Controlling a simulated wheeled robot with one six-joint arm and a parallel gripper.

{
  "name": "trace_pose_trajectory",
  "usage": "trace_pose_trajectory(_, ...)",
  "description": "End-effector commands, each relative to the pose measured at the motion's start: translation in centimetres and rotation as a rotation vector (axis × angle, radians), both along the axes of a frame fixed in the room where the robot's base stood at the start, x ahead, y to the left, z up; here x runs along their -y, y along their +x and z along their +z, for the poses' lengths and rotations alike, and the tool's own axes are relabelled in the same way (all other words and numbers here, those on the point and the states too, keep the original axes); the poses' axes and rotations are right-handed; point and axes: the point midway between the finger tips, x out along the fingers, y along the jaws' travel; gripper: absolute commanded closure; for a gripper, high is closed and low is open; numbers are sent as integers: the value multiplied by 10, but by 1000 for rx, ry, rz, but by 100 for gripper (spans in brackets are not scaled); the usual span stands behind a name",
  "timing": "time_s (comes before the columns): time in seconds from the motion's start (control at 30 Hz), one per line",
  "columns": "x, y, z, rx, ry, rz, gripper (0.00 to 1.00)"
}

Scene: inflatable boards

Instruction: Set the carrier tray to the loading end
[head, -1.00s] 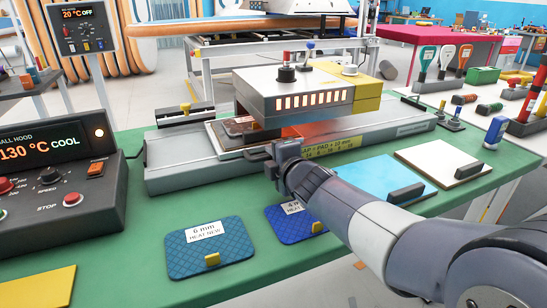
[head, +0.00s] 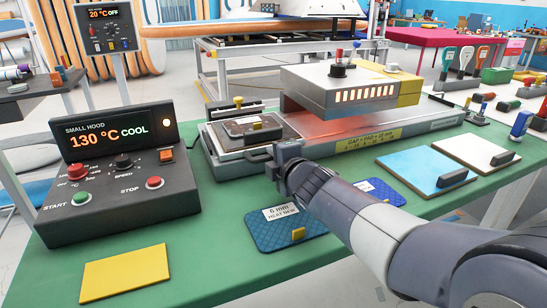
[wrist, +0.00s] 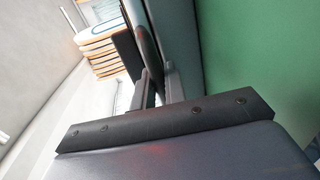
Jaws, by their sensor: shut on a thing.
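The carrier tray (head: 222,152) is a grey, shallow tray with a dark block on a pad in it. It sits at the left end of the long grey track (head: 213,172), mostly clear of the hood (head: 340,95) to its right. My gripper (head: 272,160) is at the tray's front side, shut on its dark handle (head: 257,157). In the wrist view my gripper's fingers (wrist: 150,88) close at a dark upright part; the handle is hard to make out there.
The control box (head: 120,180) reads 130 °C COOL, close left of the track. A yellow sheet (head: 127,272), blue quilted pads (head: 285,230), a light blue board (head: 425,170) and a white board (head: 475,150) lie along the front. Green bench is bare between the yellow sheet and pads.

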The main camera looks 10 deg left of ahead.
Motion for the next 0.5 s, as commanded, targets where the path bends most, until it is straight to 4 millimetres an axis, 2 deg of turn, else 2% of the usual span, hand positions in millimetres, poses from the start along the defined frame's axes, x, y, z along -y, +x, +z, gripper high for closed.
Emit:
trace_pose_trajectory(0.27, -4, -2, -1, -1, 0, 9, 100)
trace_pose_trajectory(0.3, -3, -2, -1, -1, 0, 9, 85)
trace_pose_trajectory(0.5, -3, -2, -1, -1, 1, 6, 70)
